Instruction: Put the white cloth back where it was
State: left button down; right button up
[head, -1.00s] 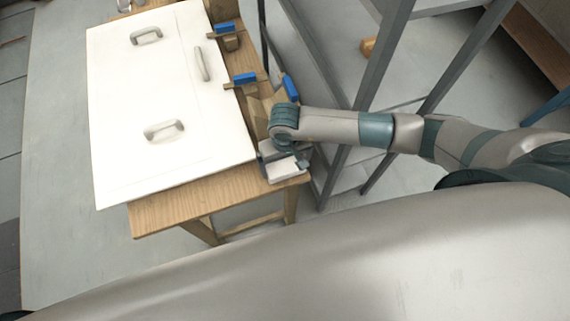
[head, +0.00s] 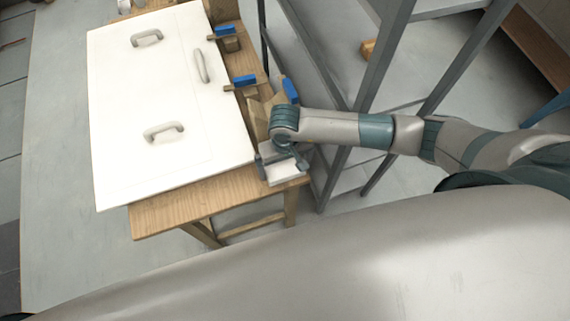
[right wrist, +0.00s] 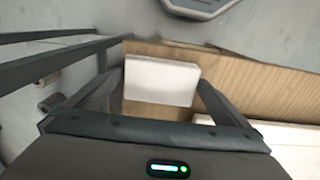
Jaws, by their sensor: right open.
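The white cloth (head: 284,172), a folded white block shape, lies on the near right corner of the wooden table (head: 185,208). It also shows in the right wrist view (right wrist: 160,82), on the wood between my fingers. My right gripper (head: 284,164) is at the cloth, with its fingers (right wrist: 158,95) spread to either side of it. It is open, and gaps show between the fingers and the cloth. My left gripper is not in view.
A large white panel (head: 190,120) with several grey handles covers most of the table. Blue-ended clamps (head: 245,80) line its right edge. A grey metal rack (head: 380,60) stands close on the right of the table.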

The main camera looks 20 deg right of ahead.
aim_at(285, 168)
notch_tip(285, 168, up, 12)
jog(key=p, duration=0.4)
jog(key=shift+f, duration=0.2)
dwell(0.5)
